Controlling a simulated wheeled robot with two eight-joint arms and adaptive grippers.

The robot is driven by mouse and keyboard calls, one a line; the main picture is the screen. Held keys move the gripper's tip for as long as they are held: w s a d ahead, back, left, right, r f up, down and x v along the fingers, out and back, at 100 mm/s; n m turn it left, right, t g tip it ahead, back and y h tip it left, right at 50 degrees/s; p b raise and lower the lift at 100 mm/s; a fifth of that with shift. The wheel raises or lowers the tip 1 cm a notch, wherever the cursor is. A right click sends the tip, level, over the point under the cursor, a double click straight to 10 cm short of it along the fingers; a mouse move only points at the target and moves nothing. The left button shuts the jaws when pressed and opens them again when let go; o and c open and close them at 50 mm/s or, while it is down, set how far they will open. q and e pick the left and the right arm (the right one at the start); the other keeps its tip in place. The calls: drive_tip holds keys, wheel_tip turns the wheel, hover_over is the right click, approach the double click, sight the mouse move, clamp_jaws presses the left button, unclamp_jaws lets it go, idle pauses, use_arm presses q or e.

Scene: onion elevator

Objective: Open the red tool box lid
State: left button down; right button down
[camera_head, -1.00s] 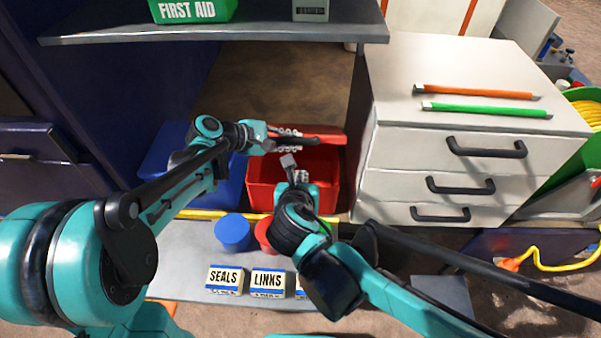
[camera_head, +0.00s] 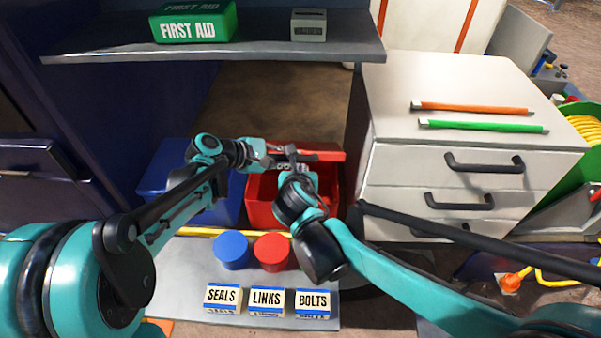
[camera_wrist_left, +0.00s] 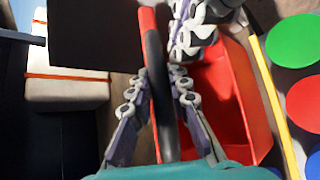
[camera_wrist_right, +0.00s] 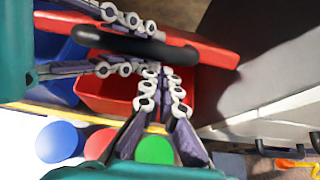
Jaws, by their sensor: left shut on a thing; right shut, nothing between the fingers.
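The red tool box (camera_head: 262,212) stands on the floor beside the drawer cabinet. Its lid (camera_head: 325,155) is raised at the back, and the red inside shows in the left wrist view (camera_wrist_left: 235,90). My left gripper (camera_head: 274,152) is shut on the lid's black handle (camera_wrist_left: 158,80), which also shows in the right wrist view (camera_wrist_right: 130,42). My right gripper (camera_head: 291,155) is shut and empty in front of the raised lid, over the box opening. In the right wrist view its fingertips (camera_wrist_right: 160,74) meet just below the handle, close to the left gripper's fingers.
A blue box (camera_head: 155,180) stands left of the tool box and the white drawer cabinet (camera_head: 410,165) stands right. A shelf (camera_head: 280,52) hangs above. In front, a grey bench (camera_head: 185,270) holds blue (camera_head: 232,252) and red (camera_head: 272,252) discs and several labelled blocks.

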drive_tip(key=shift+w+r, duration=0.6)
drive_tip(key=shift+r, duration=0.35)
use_arm(q)
drive_tip(key=shift+s+f, duration=0.1)
drive_tip(key=shift+f, duration=0.05)
drive_tip(key=c, duration=1.4)
unclamp_jaws()
